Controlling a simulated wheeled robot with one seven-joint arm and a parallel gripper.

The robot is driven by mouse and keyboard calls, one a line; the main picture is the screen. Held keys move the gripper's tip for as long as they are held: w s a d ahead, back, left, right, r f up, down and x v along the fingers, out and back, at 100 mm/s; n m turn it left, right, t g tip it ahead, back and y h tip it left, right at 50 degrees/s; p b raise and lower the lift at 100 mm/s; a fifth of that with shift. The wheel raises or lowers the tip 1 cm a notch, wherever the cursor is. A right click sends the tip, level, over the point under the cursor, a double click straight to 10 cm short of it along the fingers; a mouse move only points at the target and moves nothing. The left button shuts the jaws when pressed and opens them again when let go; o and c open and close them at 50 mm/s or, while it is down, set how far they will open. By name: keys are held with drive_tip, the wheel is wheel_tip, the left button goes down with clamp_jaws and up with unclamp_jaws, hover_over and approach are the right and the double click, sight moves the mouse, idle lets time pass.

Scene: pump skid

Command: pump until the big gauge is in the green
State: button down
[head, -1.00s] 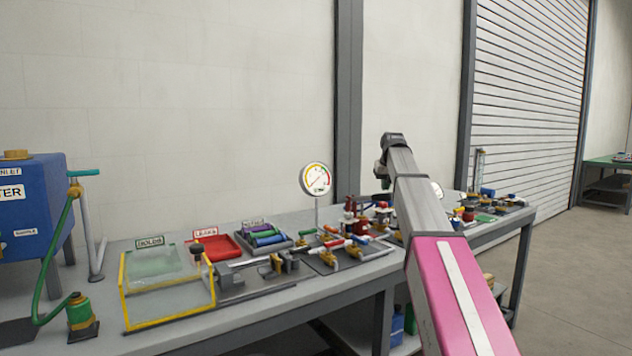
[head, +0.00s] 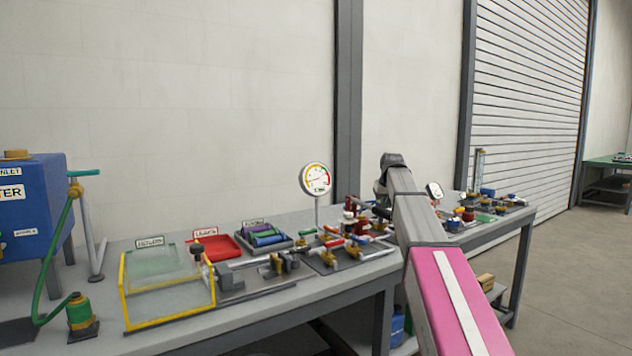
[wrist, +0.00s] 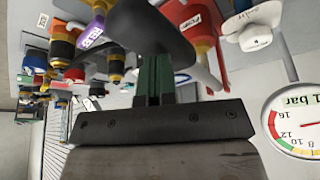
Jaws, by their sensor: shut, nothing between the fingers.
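The big gauge (head: 315,179) stands on a thin post at the middle of the bench. Its dial has yellow and red bands in the head view, and its needle lies nearly level. It shows upside down and cut off at the right of the wrist view (wrist: 296,122), with a green band and a red needle; the exact reading is unclear. My gripper (wrist: 154,75) is shut with green fingers, right at a dark, rounded bar-like part (wrist: 150,32). I cannot tell whether they touch. My arm hides the gripper in the head view.
Valves and fittings (head: 350,225) crowd the bench around my arm. A smaller gauge (head: 434,190) stands right of it. A yellow-edged clear box (head: 168,325), red tray (head: 215,248) and blue tank (head: 35,210) are left. In the wrist view a red-bodied part (wrist: 190,20) is close.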

drive_tip(key=shift+f, duration=0.45)
drive_tip(key=shift+r, duration=0.15)
wheel_tip(320, 180, up, 9)
idle(0.3)
idle(0.6)
